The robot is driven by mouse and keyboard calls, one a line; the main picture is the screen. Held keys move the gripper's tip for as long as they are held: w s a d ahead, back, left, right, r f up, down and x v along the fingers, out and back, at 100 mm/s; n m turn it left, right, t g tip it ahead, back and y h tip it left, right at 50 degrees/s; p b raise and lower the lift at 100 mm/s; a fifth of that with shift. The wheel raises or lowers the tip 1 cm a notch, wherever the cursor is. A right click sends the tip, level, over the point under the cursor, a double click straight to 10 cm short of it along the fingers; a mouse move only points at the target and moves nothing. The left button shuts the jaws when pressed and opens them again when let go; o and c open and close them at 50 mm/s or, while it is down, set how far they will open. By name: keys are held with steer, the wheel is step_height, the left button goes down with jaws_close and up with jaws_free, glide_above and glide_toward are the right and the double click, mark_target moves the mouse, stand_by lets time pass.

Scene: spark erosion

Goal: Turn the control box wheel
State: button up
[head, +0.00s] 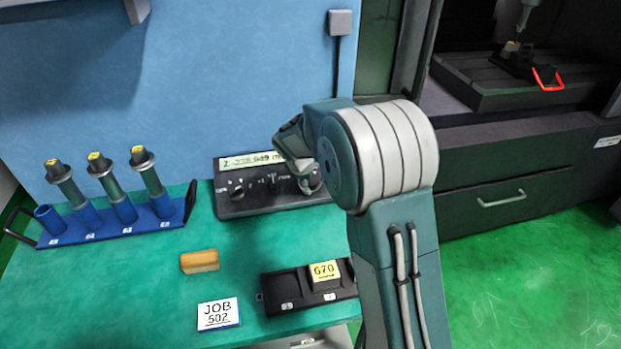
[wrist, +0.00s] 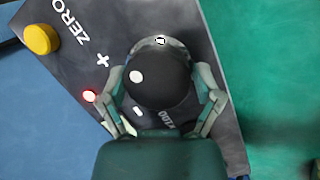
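The control box (head: 236,203) is a dark sloped panel with a lit readout (head: 249,160), at the back of the green bench. Its wheel (wrist: 158,82) is a round black knob with a white dot left of its centre in the wrist view. My gripper (wrist: 161,84) has one finger on each side of the wheel, and both fingertips appear to press against its rim. In the head view my gripper (head: 307,178) is at the right part of the box, and my arm hides the wheel there.
In the wrist view a yellow button (wrist: 41,39) and a red light (wrist: 89,96) are on the panel. A blue rack (head: 110,227) with several electrode holders stands left. A brush (head: 199,262), JOB card (head: 218,314) and black tray (head: 283,301) lie in front.

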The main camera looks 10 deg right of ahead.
stand_by(0.4)
steer(key=v, duration=1.2)
steer(key=shift+a, duration=0.15)
steer(key=s+d+r+m+y, duration=0.1)
steer(key=s+d+r+m, duration=0.2)
steer(key=s, duration=0.5)
steer(key=s+d+r+m+y, duration=0.1)
steer(key=s+r+m, duration=0.3)
steer(key=s, duration=0.5)
steer(key=s+f+m+t+y, duration=0.1)
steer(key=s+m, duration=0.4)
steer(key=s, duration=0.9)
steer(key=shift+a+t, duration=0.25)
steer(key=shift+t, duration=0.15)
steer(key=shift+f, duration=0.1)
